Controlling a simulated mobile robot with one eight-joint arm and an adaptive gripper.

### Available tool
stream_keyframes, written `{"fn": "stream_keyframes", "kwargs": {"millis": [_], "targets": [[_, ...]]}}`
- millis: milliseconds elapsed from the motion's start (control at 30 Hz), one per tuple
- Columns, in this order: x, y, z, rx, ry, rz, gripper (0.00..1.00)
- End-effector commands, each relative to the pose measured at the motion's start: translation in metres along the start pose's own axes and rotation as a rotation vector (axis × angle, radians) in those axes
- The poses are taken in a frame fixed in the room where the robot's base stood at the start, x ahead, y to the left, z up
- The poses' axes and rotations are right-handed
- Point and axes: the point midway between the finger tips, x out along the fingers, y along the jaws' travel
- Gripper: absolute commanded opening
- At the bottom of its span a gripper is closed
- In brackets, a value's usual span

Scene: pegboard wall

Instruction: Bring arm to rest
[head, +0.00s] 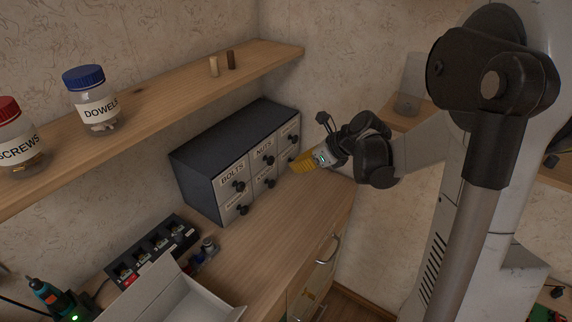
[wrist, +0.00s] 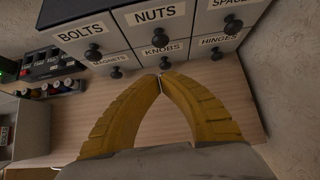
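My gripper (head: 302,164) is at the right end of the drawer cabinet, low over the wooden counter. In the wrist view its two yellow fingers (wrist: 161,80) curve together and their tips meet, with nothing seen between them. The dark knob of the drawer labelled KNOBS (wrist: 165,63) shows just beyond the tips; I cannot tell whether they touch it. My arm reaches in from the right side of the head view.
The dark-topped cabinet (head: 215,157) has labelled drawers, all looking shut. A shelf (head: 180,88) above holds a DOWELS jar (head: 92,103), a SCREWS jar (head: 17,140) and two small pegs. A charger rack (head: 150,252) and open white box (head: 165,295) stand at the left.

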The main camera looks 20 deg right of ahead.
Motion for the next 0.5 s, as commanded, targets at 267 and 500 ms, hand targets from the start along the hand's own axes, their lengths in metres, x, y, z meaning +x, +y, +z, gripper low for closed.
{"fn": "stream_keyframes", "kwargs": {"millis": [267,500], "targets": [[-0.040,0.000,0.000,0.001,0.000,-0.001,0.00],[-0.045,0.004,0.001,-0.029,0.006,-0.001,0.00]]}}
